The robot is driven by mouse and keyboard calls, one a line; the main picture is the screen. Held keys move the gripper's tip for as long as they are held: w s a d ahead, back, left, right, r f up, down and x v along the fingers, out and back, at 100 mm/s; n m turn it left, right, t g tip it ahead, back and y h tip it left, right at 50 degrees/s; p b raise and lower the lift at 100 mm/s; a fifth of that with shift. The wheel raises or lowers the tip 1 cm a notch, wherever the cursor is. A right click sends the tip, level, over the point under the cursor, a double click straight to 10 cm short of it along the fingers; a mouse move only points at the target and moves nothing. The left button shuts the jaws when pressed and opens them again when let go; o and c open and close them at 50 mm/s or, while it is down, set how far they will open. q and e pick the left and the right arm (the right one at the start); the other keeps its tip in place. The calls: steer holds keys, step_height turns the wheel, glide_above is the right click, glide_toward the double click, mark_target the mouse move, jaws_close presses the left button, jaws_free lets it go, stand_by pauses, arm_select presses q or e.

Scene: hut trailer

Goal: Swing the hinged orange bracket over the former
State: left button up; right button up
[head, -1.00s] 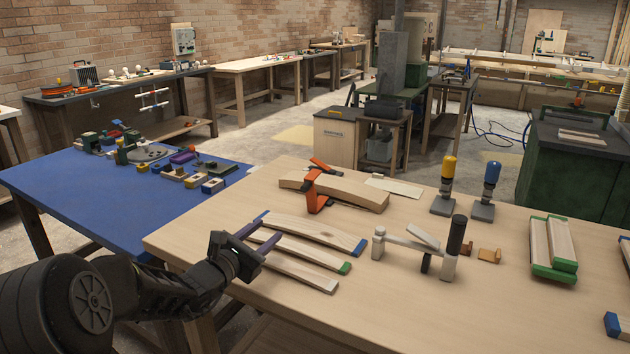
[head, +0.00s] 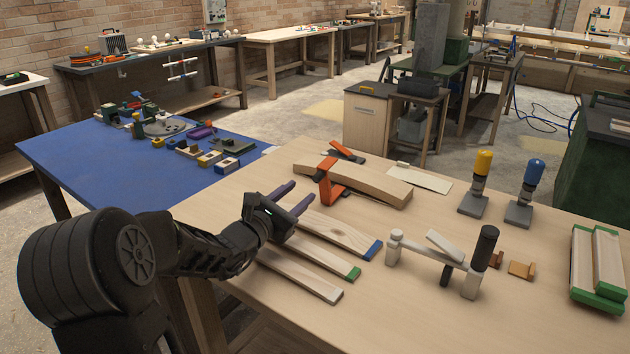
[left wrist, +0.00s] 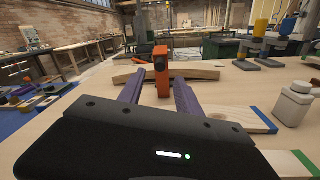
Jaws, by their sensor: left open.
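The hinged orange bracket (head: 328,182) stands at the curved wooden former (head: 378,188) toward the back of the wooden table. One orange arm hangs down the former's near side, and a dark and orange part sticks up behind. My left gripper (head: 296,198) is open and empty, its purple fingers pointing toward the bracket and still short of it. In the left wrist view the bracket (left wrist: 161,68) shows between and beyond the two fingers, in front of the former (left wrist: 203,73). My right gripper is in neither view.
Several wooden strips with blue or green ends (head: 335,232) lie under and beside my left gripper. A white jig with a black post (head: 484,248) stands to the right. Yellow-topped (head: 482,163) and blue-topped (head: 533,173) tools stand behind it. A blue table (head: 80,165) adjoins at left.

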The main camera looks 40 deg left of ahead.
mark_target(315, 180)
arm_select(q)
steer(key=w, duration=0.5)
steer(key=w+p, duration=0.1)
steer(key=w, duration=0.1)
steer(key=shift+w+a, duration=0.25)
steer(key=shift+w, duration=0.05)
jaws_close()
stand_by(1.2)
